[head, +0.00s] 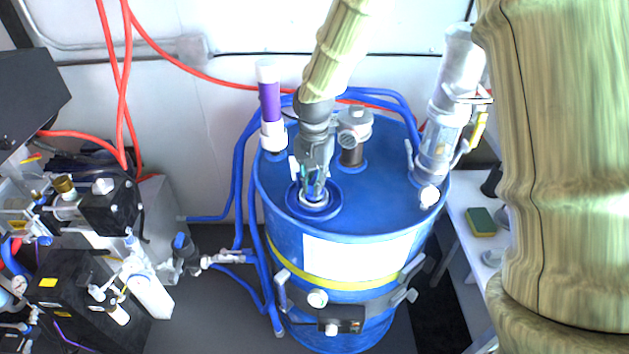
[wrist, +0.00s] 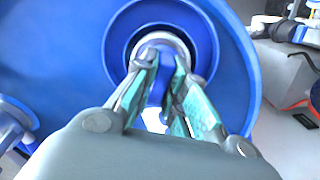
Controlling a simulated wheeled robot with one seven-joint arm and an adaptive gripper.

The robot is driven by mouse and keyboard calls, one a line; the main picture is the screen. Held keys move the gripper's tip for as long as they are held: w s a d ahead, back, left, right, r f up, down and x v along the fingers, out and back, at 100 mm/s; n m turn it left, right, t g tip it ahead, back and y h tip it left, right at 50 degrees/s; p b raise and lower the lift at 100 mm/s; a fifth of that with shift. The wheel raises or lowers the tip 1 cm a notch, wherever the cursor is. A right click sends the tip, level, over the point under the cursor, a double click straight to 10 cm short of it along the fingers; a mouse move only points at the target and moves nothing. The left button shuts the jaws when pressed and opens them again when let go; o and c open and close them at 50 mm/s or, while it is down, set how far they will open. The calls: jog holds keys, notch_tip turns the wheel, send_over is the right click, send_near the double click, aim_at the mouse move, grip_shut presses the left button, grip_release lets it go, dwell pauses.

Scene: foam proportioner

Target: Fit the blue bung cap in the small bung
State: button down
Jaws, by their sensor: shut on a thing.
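The blue drum (head: 290,215) stands upright in the middle of the head view. On its lid, toward the front left, is a round blue recessed ring with a pale inner ring, the bung (head: 333,206). It also shows in the wrist view (wrist: 118,38). My gripper (head: 315,196) points down over the bung, its fingertips at the inner ring. In the wrist view its green-padded fingers (wrist: 165,85) are closed on a blue piece, the bung cap (wrist: 157,92). The cap's lower end is hidden, so I cannot tell how deep it sits.
A purple and white tube (head: 270,103) stands at the lid's back left. A grey metal fitting (head: 352,150) is behind my gripper, and a clear cylinder (head: 437,145) rises at the right. Blue hoses (head: 240,165) run down the drum's left side.

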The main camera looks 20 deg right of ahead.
aim_at(314, 179)
jog(key=shift+f, duration=0.55)
jog(key=c, duration=1.7)
grip_release()
jog(key=shift+r+p, duration=4.2)
jog(key=shift+r, duration=1.35)
